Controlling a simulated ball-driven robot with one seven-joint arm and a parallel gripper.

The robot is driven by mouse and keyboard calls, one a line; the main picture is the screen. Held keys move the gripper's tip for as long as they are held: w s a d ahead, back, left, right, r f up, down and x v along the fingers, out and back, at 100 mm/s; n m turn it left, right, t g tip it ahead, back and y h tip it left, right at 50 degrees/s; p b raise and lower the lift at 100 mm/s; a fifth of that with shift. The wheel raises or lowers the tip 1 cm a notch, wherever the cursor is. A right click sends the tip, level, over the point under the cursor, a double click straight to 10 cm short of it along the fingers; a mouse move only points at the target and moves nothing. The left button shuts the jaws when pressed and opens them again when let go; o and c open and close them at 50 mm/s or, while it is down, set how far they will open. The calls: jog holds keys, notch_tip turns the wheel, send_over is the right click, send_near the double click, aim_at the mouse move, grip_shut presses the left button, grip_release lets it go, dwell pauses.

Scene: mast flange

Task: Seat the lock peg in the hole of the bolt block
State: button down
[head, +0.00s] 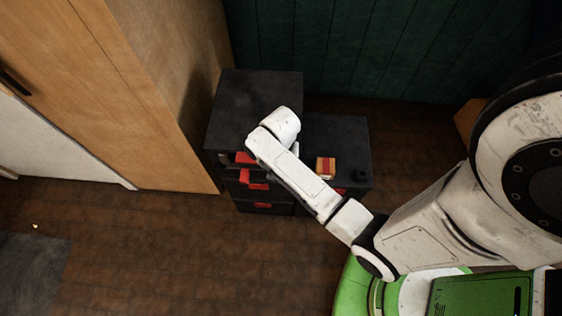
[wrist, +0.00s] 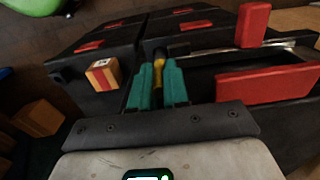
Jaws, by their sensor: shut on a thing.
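In the wrist view my gripper (wrist: 158,82) has teal fingers shut on a slim yellow piece (wrist: 158,66), which looks like the lock peg. Only a narrow strip of it shows between the fingers; its end is hard to make out against the dark cabinet. In the head view my white arm hides the gripper and the peg.
A dark cabinet (head: 250,95) with red handles (head: 262,205) stands beside a wooden wardrobe (head: 150,85). A lower dark unit (head: 340,135) bears an orange box with a red stripe (head: 325,168). Floor in front is clear.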

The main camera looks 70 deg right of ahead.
jog(key=shift+f, duration=0.7)
jog(key=shift+f, duration=0.15)
jog(key=c, duration=1.1)
grip_release()
